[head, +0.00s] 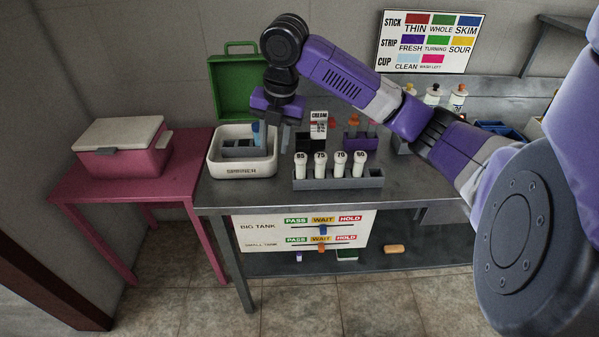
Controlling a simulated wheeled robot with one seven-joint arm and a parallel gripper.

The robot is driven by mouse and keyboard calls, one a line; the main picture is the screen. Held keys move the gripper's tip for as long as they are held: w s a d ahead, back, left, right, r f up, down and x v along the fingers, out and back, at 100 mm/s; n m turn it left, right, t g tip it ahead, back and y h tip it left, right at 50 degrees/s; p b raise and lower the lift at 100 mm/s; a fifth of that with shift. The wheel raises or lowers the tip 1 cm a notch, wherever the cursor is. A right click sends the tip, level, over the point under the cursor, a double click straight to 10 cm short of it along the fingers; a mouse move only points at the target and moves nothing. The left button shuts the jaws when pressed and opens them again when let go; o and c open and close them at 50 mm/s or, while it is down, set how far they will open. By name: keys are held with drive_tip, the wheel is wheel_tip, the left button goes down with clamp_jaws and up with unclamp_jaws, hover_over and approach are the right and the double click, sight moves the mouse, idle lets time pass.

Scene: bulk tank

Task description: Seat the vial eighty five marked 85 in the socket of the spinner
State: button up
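The vial marked 85 (301,167) stands upright at the left end of a grey rack (340,183) on the steel bench. It is white with a dark number on its top. The spinner (241,171) is a white open box left of the rack, with a grey insert (240,153) inside. A small blue item (257,134) stands upright at the insert's right side; I cannot tell if my gripper touches it. My gripper (276,118) is above the spinner's back right, up and left of vial 85 and apart from it. Its fingertips are unclear, and the socket opening is not clear.
Vials marked 75 (320,166), 70 (340,166) and 60 (359,166) share the rack. Behind stand a cream card (318,123) and a purple holder (360,140). A green open case (238,84) is behind the spinner. The bench front is clear.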

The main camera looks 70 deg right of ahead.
drive_tip(key=g, duration=0.2)
hover_over(301, 156)
drive_tip(key=shift+w+a+r+h, duration=0.15)
drive_tip(key=shift+r+h, duration=0.1)
drive_tip(key=shift+h, duration=0.15)
drive_tip(key=shift+f, duration=0.8)
drive_tip(key=shift+f+p, duration=0.45)
drive_tip(key=shift+f, duration=2.45)
clamp_jaws()
